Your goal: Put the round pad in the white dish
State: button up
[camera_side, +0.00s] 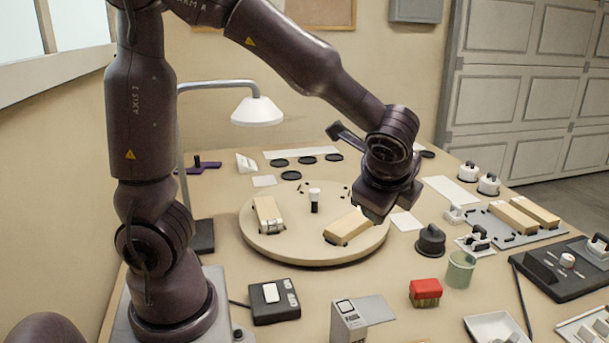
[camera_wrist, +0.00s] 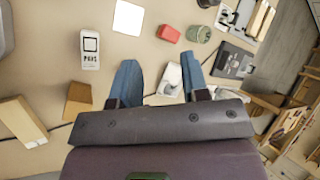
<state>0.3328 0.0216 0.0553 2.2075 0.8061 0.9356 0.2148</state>
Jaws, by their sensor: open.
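My gripper (camera_wrist: 158,64) is open and empty, with its two blue fingers apart high above the bench in the wrist view. The white dish (camera_side: 485,324) is at the bottom edge of the side view, partly cut off. It also shows in the wrist view (camera_wrist: 167,72), partly behind the fingers, with something small and dark in or beside it. A box labelled PADS (camera_wrist: 90,48) stands left of my fingers; it shows in the side view as a grey and white box (camera_side: 345,322). No round pad shows clearly there. Several flat dark discs (camera_side: 307,160) lie at the back of the bench.
A red box (camera_side: 425,288) and a green cup (camera_side: 460,270) stand behind the dish. A round turntable (camera_side: 290,250) carries two beige blocks. A black device (camera_side: 560,268) is at the right, and a lamp (camera_side: 257,110) stands at the left.

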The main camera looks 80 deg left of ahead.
jog(key=s+r+n+t+h, duration=0.2)
jog(key=s+r+n+h, duration=0.4)
jog(key=s+n, duration=0.5)
jog(key=shift+s+d, duration=0.35)
jog(key=shift+s, duration=0.35)
jog(key=shift+o, duration=0.5)
jog(key=shift+s+d+h, duration=0.2)
jog(key=shift+s+h, duration=0.05)
jog(key=shift+h, duration=0.05)
